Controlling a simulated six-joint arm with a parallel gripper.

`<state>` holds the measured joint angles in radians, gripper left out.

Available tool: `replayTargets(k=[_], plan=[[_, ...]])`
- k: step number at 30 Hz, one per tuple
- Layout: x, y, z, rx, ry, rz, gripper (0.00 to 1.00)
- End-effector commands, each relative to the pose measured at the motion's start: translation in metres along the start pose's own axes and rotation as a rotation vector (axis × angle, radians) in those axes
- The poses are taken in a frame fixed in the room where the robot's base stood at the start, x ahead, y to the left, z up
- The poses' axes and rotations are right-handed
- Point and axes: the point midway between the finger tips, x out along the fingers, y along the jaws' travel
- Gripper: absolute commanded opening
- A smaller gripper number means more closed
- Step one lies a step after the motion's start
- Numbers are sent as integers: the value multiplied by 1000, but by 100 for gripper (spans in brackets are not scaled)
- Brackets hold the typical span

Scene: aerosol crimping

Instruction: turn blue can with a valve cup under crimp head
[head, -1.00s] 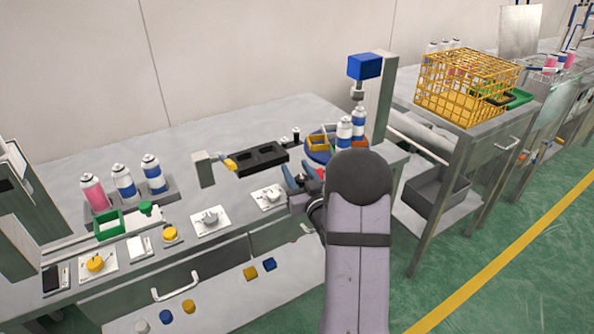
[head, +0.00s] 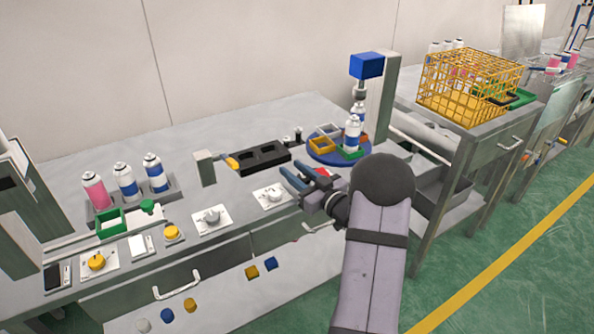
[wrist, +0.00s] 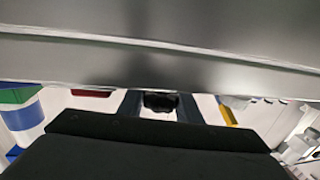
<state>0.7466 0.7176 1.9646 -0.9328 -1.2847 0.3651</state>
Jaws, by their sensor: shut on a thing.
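The blue turntable (head: 316,156) carries coloured holders. A white can with a blue band (head: 352,136) stands upright in its green holder at the front right. A second blue-banded can (head: 358,107) stands behind it, below the blue crimp head (head: 366,66). I cannot make out a valve cup on either. My gripper (head: 288,172) is in front of the turntable, left of my arm, apart from both cans. In the wrist view its fingers (wrist: 158,106) stand either side of a small dark thing (wrist: 160,101), which I cannot identify. A blue-and-white can (wrist: 24,120) shows at the left there.
A black block with recesses (head: 260,158) lies left of the turntable. White plates with small parts (head: 270,203) line the front edge. Three cans (head: 126,181) stand in a rack at left. A yellow wire basket (head: 465,85) is on the right bench. A red item (head: 338,179) is partly hidden by my gripper.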

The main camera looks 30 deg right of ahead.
Motion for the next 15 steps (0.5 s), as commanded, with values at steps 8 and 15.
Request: replayTargets(k=[8,15], plan=[[0,-2,-2,-2,3,-65,8],[0,-2,-2,-3,3,-64,36]])
